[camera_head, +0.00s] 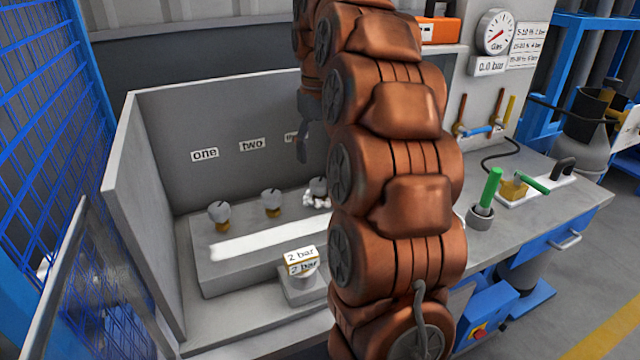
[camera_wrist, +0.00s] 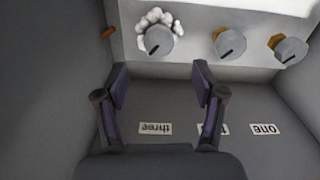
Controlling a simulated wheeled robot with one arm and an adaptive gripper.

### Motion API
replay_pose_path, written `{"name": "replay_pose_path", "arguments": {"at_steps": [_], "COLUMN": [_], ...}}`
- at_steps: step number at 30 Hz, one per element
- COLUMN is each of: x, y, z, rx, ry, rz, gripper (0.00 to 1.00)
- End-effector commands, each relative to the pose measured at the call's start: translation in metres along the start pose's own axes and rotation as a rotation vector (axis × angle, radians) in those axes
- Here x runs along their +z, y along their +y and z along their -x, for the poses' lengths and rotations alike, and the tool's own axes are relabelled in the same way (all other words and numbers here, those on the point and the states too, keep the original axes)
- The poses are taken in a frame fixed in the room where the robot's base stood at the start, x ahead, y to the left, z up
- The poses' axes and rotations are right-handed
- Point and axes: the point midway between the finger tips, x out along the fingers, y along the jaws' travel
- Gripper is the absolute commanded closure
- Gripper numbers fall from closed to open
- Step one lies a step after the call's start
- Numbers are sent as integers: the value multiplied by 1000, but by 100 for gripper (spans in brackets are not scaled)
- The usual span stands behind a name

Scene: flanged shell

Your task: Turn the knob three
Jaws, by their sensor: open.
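Knob three (camera_wrist: 158,40) is a round grey knob with a dark pointer line, at the upper left in the wrist view. White lumpy material (camera_wrist: 160,18) sits around it. In the head view, knob three (camera_head: 317,186) shows just left of my arm. My gripper (camera_wrist: 160,76) is open and empty. Its fingers point toward knob three, one on each side of it in the picture, apart from it. The label "three" (camera_wrist: 155,128) is upside down between the fingers in the wrist view. In the head view my arm hides most of the gripper and part of that label.
Knob two (camera_head: 271,201) and knob one (camera_head: 219,212) stand left of knob three on the same grey block. Grey panels (camera_head: 148,215) wall the box at left and back. A small block with "2 bar" labels (camera_head: 301,262) stands in front. A gauge (camera_head: 495,32) hangs at right.

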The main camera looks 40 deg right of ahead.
Motion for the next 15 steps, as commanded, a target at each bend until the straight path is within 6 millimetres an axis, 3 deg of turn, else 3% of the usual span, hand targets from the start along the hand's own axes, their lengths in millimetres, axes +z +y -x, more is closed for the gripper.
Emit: {"name": "replay_pose_path", "arguments": {"at_steps": [7, 15], "x": [-1, -1], "y": [2, 2], "z": [-11, -39], "rx": [1, 0], "ry": [2, 0], "rz": [-2, -2], "gripper": [31, 31]}}
